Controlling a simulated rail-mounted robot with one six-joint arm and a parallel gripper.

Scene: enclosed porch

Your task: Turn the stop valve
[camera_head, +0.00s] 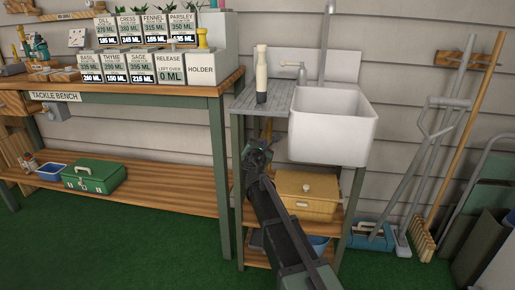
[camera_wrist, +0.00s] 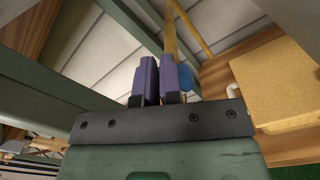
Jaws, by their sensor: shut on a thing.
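In the wrist view, my gripper (camera_wrist: 160,82) has its two purple fingers close together, closed on the stop valve, with the gripped part mostly hidden between them. A small blue piece, apparently the stop valve's handle (camera_wrist: 187,78), shows just right of the right finger. A tan pipe (camera_wrist: 171,35) runs up behind the fingers. In the head view, my gripper (camera_head: 258,150) is under the left side of the sink stand, below the grey drainboard (camera_head: 252,101). The valve cannot be made out there.
The white sink (camera_head: 332,125) with its faucet (camera_head: 293,67) is above and right of my gripper. A yellow box (camera_head: 308,193) stands on the shelf beside my arm, and a green stand leg (camera_head: 238,225) is close on the left. Brooms (camera_head: 460,150) lean at right.

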